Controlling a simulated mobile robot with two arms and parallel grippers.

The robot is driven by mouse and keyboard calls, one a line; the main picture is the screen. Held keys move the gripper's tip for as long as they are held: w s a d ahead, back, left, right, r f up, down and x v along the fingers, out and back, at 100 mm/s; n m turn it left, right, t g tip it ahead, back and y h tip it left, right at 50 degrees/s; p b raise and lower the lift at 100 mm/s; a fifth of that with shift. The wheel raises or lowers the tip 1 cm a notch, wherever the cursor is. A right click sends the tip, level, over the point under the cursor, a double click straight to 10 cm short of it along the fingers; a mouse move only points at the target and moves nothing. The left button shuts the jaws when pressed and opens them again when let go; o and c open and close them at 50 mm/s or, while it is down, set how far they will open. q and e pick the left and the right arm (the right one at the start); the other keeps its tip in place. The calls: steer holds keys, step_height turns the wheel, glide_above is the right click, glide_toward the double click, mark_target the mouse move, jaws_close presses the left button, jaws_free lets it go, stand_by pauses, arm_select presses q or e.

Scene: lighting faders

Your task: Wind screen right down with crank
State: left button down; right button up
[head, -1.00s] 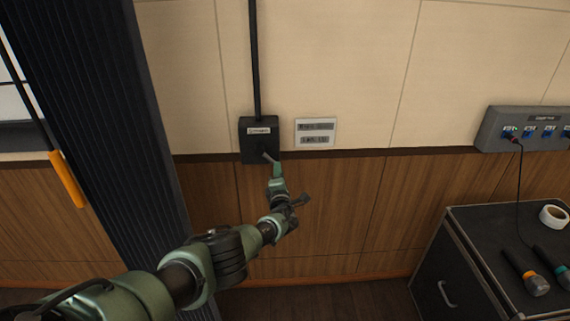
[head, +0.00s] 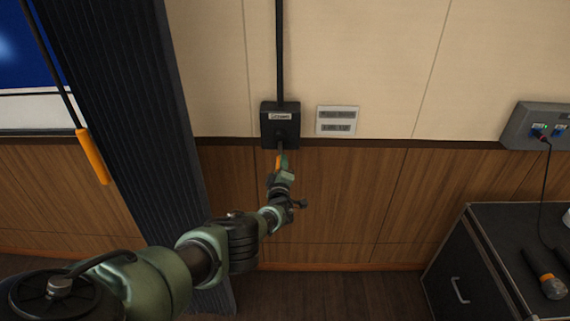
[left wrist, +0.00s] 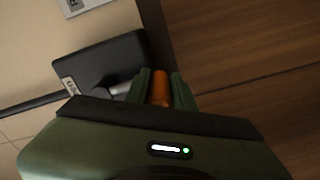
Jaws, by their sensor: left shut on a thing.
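The crank box (head: 280,125) is a small black unit on the wall with a label and a dark pipe running up from it. The crank's orange grip (head: 280,161) hangs just below the box. My left gripper (head: 283,168) is shut on this grip. In the left wrist view the orange grip (left wrist: 160,88) sits between the two green fingers, beside the crank box (left wrist: 98,65) and its grey crank arm (left wrist: 120,88). Part of the screen (head: 20,60), blue above and white below, shows at the upper left behind the dark curtain. My right gripper is out of view.
An orange pull handle (head: 93,157) hangs on a cord. A label plate (head: 337,121) is right of the box. A black case (head: 500,235) with a microphone (head: 545,275) stands at the right.

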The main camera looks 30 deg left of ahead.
arm_select(q)
steer(key=shift+a+r, duration=0.3)
steer(key=shift+a, duration=0.2)
steer(key=c, duration=1.2)
jaws_free()
steer(key=shift+a, duration=0.1)
steer(key=shift+r, duration=0.1)
steer(key=shift+s+p, duration=0.1)
steer(key=shift+p, duration=0.2)
steer(key=p+v, duration=0.7)
steer(key=v, duration=0.1)
steer(key=shift+d+f+p, duration=0.3)
steer(key=shift+f+p, duration=0.05)
steer(key=shift+f, duration=0.1)
